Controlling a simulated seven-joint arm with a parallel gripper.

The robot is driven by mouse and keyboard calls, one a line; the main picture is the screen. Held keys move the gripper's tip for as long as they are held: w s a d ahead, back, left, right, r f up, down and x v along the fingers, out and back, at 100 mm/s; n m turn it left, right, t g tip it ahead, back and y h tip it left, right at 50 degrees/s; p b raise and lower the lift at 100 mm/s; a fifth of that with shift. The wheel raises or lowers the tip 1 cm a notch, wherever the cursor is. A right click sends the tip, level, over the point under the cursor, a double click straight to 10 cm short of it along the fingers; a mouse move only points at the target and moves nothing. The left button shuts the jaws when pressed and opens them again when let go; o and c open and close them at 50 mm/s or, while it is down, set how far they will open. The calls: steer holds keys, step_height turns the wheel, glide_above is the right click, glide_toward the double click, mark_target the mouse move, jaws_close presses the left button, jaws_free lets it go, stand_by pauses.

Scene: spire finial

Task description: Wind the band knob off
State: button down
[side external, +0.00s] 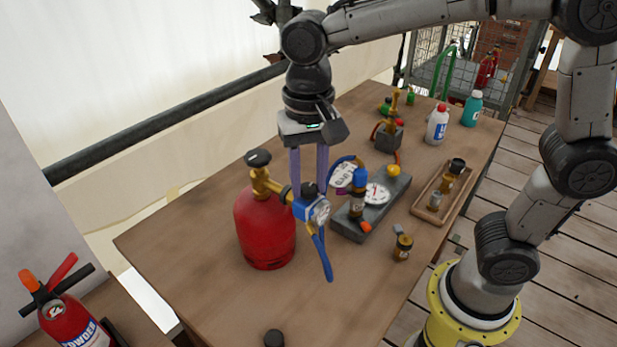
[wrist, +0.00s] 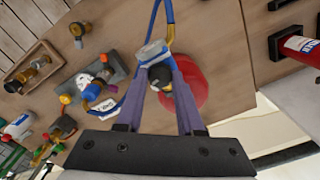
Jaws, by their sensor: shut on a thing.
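A red gas cylinder (side external: 262,225) stands on the table with a brass valve (side external: 264,182) and a black valve cap (side external: 258,158) on top. A blue regulator with a round gauge (side external: 319,212) is fixed to the valve's side, with a blue hose (side external: 325,262) hanging from it. A black knob (side external: 309,187) sits on top of the regulator; it also shows in the wrist view (wrist: 160,76). My gripper (side external: 309,178) points down with its purple fingers shut on the black knob. The fingers partly hide the knob. I cannot tell any band marking on it.
Right of the regulator stands a grey block (side external: 352,228) with a gauge, a blue-capped fitting and a yellow button. A wooden tray (side external: 428,214) with brass fittings, a loose brass part (side external: 402,247) and bottles (side external: 437,124) stand farther right. The table's near left is mostly clear.

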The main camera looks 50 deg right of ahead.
mark_target(309, 187)
steer(key=shift+r+m, duration=0.15)
steer(key=shift+m, duration=0.95)
steer(key=c, duration=0.5)
jaws_free()
step_height(309, 187, up, 14)
steer(key=shift+f, duration=0.15)
